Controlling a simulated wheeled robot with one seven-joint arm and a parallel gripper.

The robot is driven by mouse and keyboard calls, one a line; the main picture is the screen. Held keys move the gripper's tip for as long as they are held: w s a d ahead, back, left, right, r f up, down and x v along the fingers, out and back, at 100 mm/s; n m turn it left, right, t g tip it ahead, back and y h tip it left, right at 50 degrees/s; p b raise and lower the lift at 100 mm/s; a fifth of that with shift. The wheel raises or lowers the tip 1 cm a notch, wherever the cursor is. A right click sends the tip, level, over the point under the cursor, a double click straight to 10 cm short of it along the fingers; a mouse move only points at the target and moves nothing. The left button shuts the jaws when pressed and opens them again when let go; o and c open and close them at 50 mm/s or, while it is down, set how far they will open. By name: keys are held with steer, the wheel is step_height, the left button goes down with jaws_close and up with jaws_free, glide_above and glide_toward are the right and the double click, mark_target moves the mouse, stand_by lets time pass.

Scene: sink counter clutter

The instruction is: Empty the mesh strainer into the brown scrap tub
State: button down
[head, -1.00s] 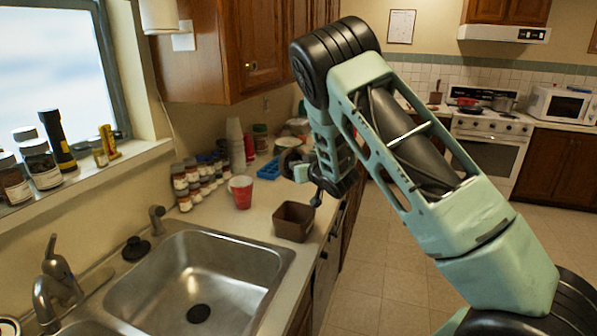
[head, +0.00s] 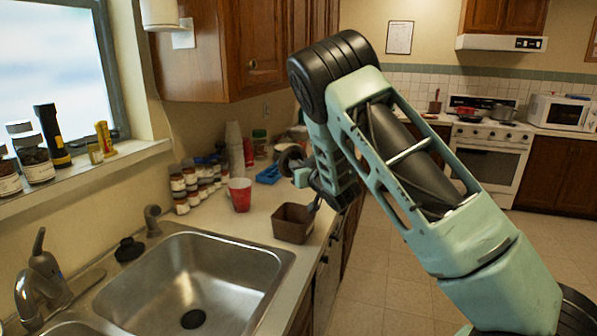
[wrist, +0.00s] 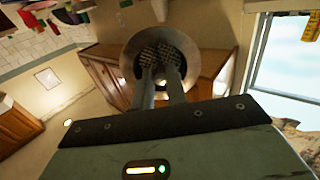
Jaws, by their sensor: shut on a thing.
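The mesh strainer (wrist: 189,38) is a round metal bowl with a wide rim, seen in the wrist view just beyond my fingers. My gripper (wrist: 160,72) is shut on it. In the head view my gripper (head: 302,172) is at the end of the arm, above and behind the tub, and a dark round shape beside it looks like the strainer (head: 291,155). What the strainer holds cannot be made out. The brown scrap tub (head: 292,225) stands upright on the counter, near its right edge; its inside is mostly in shadow.
A red cup (head: 240,195) stands left of the tub. Several spice jars (head: 186,190) line the wall, with a blue tray (head: 268,174) behind. The empty sink (head: 190,280) lies in front. Upper cabinets (head: 235,50) overhang the counter.

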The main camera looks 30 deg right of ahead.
steer(key=shift+w+f+t+b, duration=0.2)
steer(key=shift+t+b, duration=0.75)
steer(key=shift+b, duration=2.15)
steer(key=shift+s+f+t+b, duration=0.1)
steer(key=shift+f+t+b, duration=0.55)
steer(key=shift+b, duration=2.4)
steer(key=shift+w+t+b, duration=0.1)
steer(key=shift+t+b, duration=1.1)
steer(key=shift+b, duration=1.9)
steer(key=shift+w+t+b, duration=0.1)
steer(key=shift+t+b, duration=0.4)
steer(key=shift+b, duration=1.15)
steer(key=shift+r, duration=0.1)
steer(key=shift+s+r+g+b, duration=0.2)
steer(key=shift+r+g+b, duration=0.3)
steer(key=shift+g+b, duration=0.5)
